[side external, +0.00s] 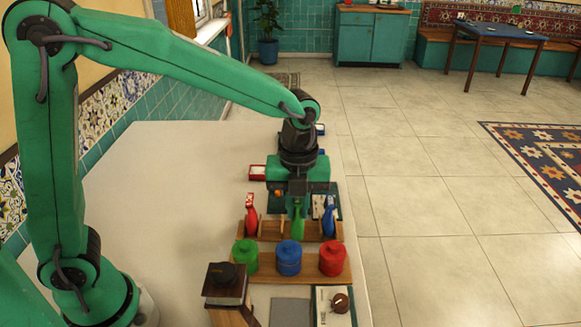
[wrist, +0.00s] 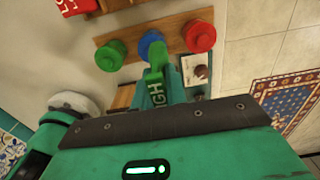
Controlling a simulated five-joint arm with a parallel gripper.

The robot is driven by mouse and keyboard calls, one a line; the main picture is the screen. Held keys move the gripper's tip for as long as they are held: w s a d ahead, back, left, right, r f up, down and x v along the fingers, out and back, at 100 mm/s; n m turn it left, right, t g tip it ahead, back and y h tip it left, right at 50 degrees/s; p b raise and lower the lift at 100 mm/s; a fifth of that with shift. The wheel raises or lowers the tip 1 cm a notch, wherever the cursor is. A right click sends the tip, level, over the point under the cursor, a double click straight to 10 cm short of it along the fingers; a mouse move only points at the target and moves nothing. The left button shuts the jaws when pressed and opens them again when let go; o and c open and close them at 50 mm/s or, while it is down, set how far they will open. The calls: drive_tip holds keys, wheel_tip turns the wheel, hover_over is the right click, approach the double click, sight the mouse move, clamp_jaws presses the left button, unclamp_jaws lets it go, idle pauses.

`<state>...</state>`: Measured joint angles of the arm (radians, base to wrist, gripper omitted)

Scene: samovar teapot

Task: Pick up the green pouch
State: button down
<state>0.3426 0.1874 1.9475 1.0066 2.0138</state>
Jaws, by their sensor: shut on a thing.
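The green pouch (side external: 298,222) is in the middle of the wooden rack area in the side view, between a red pouch (side external: 251,216) on the left and a blue pouch (side external: 329,217) on the right. My gripper (side external: 297,199) points down over the green pouch and is shut on its upper part. In the wrist view the green pouch (wrist: 155,92) shows pale lettering and stands out past the gripper body. I cannot tell whether its lower end rests in the wooden rack (side external: 270,233) or hangs just above it.
A wooden tray (side external: 268,274) in front holds a green canister (side external: 245,258), a blue canister (side external: 288,259) and a red canister (side external: 332,260). The white table (side external: 175,200) is clear to the left.

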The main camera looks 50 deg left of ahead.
drive_tip(key=shift+s+d+r, duration=0.15)
idle(0.7)
